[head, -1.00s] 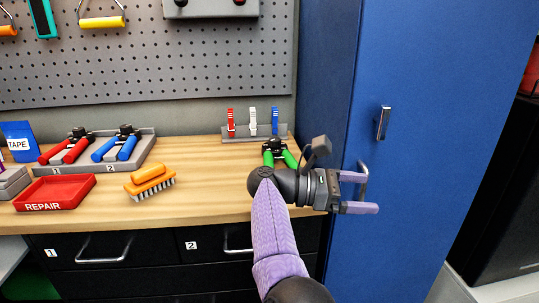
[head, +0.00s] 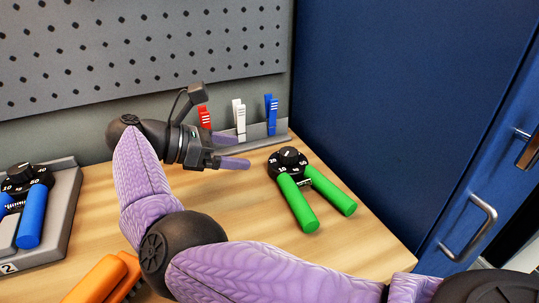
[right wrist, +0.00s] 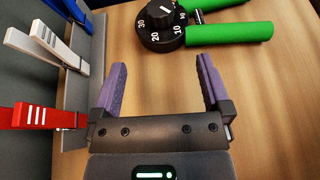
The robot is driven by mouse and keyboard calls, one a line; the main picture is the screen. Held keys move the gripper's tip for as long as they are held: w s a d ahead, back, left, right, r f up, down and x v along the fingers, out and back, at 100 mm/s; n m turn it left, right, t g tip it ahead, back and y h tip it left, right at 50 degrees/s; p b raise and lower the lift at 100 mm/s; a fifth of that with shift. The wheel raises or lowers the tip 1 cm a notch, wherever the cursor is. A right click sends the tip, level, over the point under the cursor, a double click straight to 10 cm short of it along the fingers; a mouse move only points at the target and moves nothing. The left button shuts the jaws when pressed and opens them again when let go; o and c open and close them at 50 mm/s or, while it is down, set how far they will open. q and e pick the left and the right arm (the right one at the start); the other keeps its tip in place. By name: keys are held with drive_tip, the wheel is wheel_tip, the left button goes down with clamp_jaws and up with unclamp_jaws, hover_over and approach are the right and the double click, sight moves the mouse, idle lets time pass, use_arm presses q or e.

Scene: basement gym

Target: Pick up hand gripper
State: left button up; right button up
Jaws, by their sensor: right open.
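A hand gripper with green handles (head: 312,195) and a black numbered dial lies on the wooden worktop near the blue cabinet. In the right wrist view the green-handled hand gripper (right wrist: 190,30) lies beyond the fingertips, its dial ahead and its handles pointing right. My right gripper (head: 238,152) is open and empty, to the left of the dial and apart from it. Its two purple fingers show spread in the right wrist view (right wrist: 162,80). A blue-handled hand gripper (head: 30,215) rests in a grey tray at the left. My left gripper is not in view.
Red (head: 205,117), white (head: 239,118) and blue (head: 272,115) clips stand in a grey rack (head: 255,138) close behind my right gripper. An orange brush (head: 100,280) lies at the front left. The blue cabinet (head: 375,100) bounds the right side.

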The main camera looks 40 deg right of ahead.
sight(279, 156)
drive_tip(key=shift+w, duration=0.35)
drive_tip(key=x, duration=0.3)
drive_tip(key=p+x, duration=0.1)
drive_tip(key=x, duration=0.2)
drive_tip(key=s+x, duration=0.1)
drive_tip(key=x, duration=0.2)
drive_tip(key=shift+d+r+p, duration=0.15)
drive_tip(key=shift+d+p, duration=0.1)
drive_tip(key=shift+p, duration=0.05)
drive_tip(key=shift+d, duration=0.15)
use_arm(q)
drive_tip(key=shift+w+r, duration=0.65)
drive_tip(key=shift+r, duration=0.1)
use_arm(e)
drive_tip(key=shift+c, duration=0.3)
